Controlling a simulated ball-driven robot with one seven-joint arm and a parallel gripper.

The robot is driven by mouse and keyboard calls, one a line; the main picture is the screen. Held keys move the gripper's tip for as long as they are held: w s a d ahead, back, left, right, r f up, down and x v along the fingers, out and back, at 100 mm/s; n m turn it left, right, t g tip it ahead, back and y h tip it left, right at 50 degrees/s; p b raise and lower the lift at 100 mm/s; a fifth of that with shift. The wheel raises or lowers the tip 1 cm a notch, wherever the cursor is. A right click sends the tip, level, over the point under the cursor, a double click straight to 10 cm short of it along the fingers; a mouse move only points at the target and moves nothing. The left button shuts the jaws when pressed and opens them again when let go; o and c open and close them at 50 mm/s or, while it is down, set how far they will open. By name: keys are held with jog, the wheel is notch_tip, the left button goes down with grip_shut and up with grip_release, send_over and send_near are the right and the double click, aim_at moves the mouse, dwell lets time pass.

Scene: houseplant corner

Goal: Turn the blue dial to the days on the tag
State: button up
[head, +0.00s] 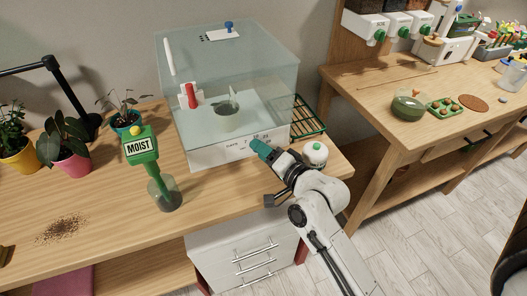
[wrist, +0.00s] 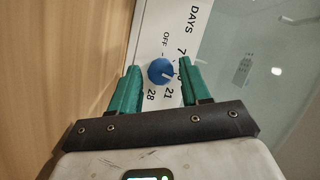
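The blue dial (wrist: 161,71) is on the white front strip of the clear case (head: 268,57). It is ringed by OFF, 7, 21 and 28, with DAYS above. A number between 7 and 21 is partly hidden by a finger. A pale mark shows on the dial's right side, but its exact setting is unclear. My gripper (wrist: 161,66) is open, its green fingers on either side of the dial; contact cannot be told. In the head view my gripper (head: 259,148) is at the strip and hides the dial. A small pale tag (wrist: 243,69) shows through the panel, its writing unreadable.
A green MOIST meter (head: 141,146) stands in a glass left of the case. Potted plants (head: 68,155) and spilled soil (head: 61,230) are further left. A green rack (head: 300,116) and a white-topped round item (head: 315,152) lie to the right. The front tabletop is partly clear.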

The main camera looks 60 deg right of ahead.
jog(key=shift+o, duration=0.7)
jog(key=b+v, duration=0.1)
jog(key=v, duration=1)
